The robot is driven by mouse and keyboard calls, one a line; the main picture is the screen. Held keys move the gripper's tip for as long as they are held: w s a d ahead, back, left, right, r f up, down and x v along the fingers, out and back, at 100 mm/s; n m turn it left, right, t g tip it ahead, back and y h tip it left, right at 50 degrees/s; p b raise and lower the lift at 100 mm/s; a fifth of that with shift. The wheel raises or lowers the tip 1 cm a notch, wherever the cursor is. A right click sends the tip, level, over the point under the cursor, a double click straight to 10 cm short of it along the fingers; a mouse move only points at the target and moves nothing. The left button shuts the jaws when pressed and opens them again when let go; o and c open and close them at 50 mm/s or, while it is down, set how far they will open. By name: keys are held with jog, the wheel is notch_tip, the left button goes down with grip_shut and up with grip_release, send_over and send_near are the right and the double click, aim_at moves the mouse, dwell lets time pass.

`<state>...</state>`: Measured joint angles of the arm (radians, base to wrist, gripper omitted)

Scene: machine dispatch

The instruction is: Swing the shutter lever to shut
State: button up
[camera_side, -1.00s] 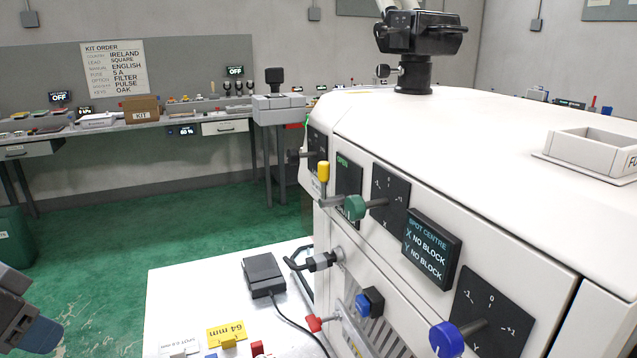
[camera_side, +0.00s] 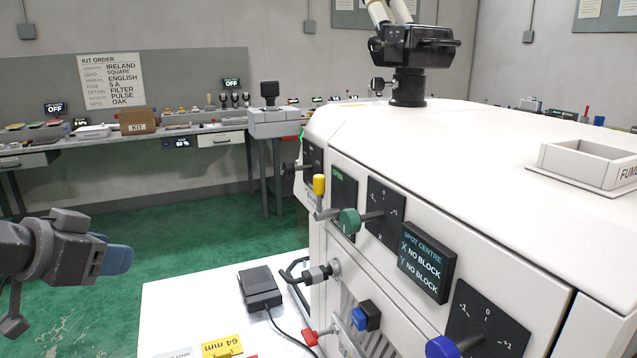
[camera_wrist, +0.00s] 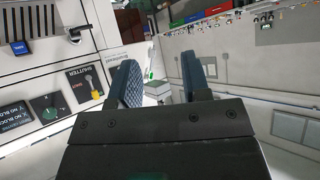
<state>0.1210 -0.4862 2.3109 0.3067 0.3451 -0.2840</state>
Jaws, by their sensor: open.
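The shutter lever, with a yellow grip (camera_side: 319,185), sticks up from the left part of the white machine's front. A panel beside it reads OPEN in green. In the wrist view the yellow grip (camera_wrist: 95,93) shows by a dark panel labelled SHUTTER (camera_wrist: 78,84), left of my fingers. My gripper (camera_side: 120,258) is at the left edge of the side view, well apart from the lever and pointing right toward the machine. In the wrist view my gripper (camera_wrist: 160,78) has its two blue fingers spread, with nothing held between them.
A green knob (camera_side: 349,221) stands close right of the lever. A black pedal (camera_side: 260,289) lies on the white surface below.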

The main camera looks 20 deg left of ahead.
jog(key=w+d+r+m+t+h, duration=0.2)
jog(key=w+d+r+t+h, duration=0.15)
jog(key=w+d, duration=0.25)
jog(key=m+h, duration=0.4)
jog(key=h, duration=0.3)
send_near(319, 176)
jog(key=x, duration=0.6)
jog(key=f+x, duration=0.1)
jog(key=x, duration=0.3)
jog(key=shift+w, duration=0.1)
grip_shut()
